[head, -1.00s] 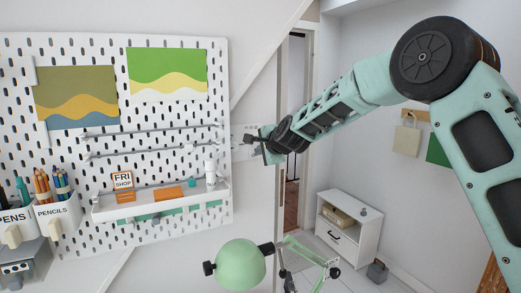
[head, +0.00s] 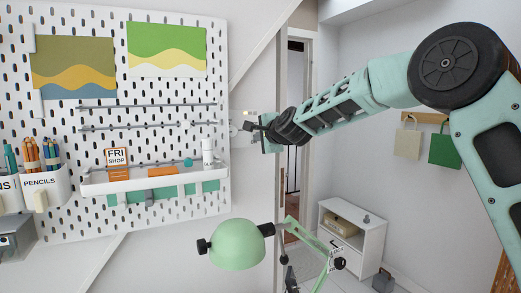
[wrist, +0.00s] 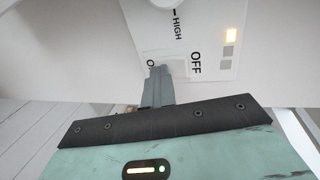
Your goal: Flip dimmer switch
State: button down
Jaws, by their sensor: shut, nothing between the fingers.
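The dimmer panel (wrist: 212,55) is a pale plate on the wall, printed HIGH and OFF, seen tilted in the wrist view. Its round white knob (wrist: 163,3) is cut by the top edge. A pale switch piece (wrist: 176,66) lies between the OFF print and a partly covered O print. My gripper (wrist: 160,70) is shut and empty, its tips over that switch area; contact cannot be told. In the head view my gripper (head: 250,126) is at the wall, right of the pegboard.
The pegboard (head: 60,125) carries pictures, rails, a shelf (head: 150,181) with small items, and a pencil cup (head: 42,188). A green desk lamp (head: 238,245) stands below my gripper. A doorway and a white cabinet (head: 352,238) are to the right.

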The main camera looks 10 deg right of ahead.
jog(key=shift+w+d+f+t+b, duration=0.15)
jog(key=shift+f+t+b, duration=0.4)
jog(key=shift+b, duration=2.55)
jog(key=shift+r+t+b, duration=0.3)
jog(key=shift+t+b, duration=0.05)
jog(key=shift+b, duration=0.4)
jog(key=shift+r, duration=0.25)
